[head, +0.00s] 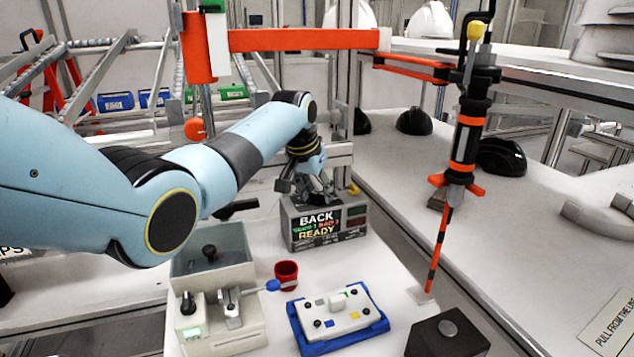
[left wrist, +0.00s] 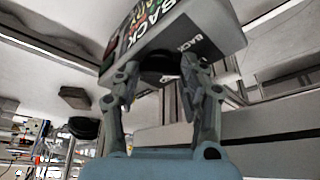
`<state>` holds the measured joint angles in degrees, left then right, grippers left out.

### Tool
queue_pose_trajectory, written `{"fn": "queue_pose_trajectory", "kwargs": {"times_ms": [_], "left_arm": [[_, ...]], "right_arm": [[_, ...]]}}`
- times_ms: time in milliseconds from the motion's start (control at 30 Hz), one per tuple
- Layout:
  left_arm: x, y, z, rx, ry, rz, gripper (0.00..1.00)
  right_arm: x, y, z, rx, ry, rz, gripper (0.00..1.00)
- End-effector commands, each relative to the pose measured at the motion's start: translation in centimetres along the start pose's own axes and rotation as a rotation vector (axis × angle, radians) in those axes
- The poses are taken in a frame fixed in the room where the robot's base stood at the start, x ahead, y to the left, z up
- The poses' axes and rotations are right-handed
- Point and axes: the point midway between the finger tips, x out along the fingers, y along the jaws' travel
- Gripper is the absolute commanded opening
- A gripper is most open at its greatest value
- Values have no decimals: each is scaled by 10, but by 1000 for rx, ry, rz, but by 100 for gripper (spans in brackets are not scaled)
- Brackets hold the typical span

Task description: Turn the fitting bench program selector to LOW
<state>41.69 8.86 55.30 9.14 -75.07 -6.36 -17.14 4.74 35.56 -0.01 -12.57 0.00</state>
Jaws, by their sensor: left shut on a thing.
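The grey bench box (head: 325,222) stands at the back of the white bench. Its display reads BACK and READY, with smaller lines between that I cannot read. My left gripper (head: 313,188) reaches down to the top of this box. In the left wrist view the box (left wrist: 215,22) is seen close up, with a dark round knob (left wrist: 160,66) on it. My left gripper (left wrist: 160,80) has its two fingers on either side of the knob and is shut on it. The knob's pointer and any LOW mark cannot be made out. My right gripper is not in view.
An orange and black tool (head: 465,140) hangs to the right of the box. In front are a grey fixture (head: 215,262), a red cup (head: 286,273), a blue tray (head: 377,324) and a dark block (head: 425,340). Black helmet shells (head: 500,157) lie on the right-hand bench.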

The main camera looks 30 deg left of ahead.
Motion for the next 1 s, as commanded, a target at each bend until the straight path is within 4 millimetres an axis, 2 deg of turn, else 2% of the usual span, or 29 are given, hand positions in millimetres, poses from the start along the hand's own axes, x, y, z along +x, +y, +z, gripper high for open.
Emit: {"fn": "queue_pose_trajectory", "kwargs": {"times_ms": [133,400,433,600,1000], "left_arm": [[-1,-2,-1,70,4,27,10],[0,-1,-1,76,6,31,10],[0,-1,-1,76,6,30,43],[0,-1,-1,76,5,30,65],[1,-2,-1,42,5,13,65]], "right_arm": [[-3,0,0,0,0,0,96],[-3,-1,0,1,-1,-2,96],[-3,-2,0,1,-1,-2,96],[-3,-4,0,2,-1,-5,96],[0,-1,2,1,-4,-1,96]]}}
